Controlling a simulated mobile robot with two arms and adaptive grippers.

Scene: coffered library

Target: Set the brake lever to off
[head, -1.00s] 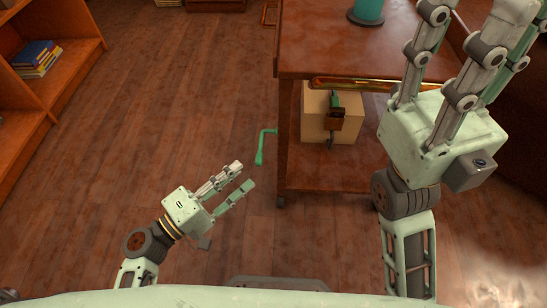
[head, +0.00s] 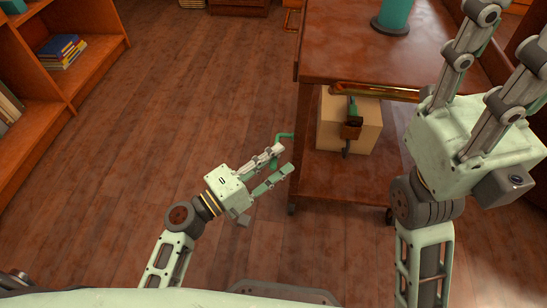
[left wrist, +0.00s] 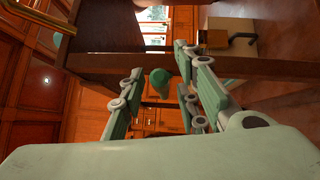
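The brake lever (head: 285,136) is a green bent handle on the left side of a brown wooden cart (head: 350,45). In the head view its lower part is partly hidden behind my left gripper (head: 284,158). That gripper is open, with its fingers pointing at the cart's side. In the left wrist view the lever's round green end (left wrist: 160,82) shows between the spread fingers (left wrist: 165,85), and no finger is clearly shut on it. My right gripper (head: 508,55) is raised at the right, its fingers apart and empty, the tips partly cut off.
The cart carries a teal cylinder (head: 393,16) on top and a tan box (head: 367,125) on its lower shelf. A gold rail (head: 375,91) runs along its front edge. A bookshelf (head: 90,50) stands at the left. The floor between is clear.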

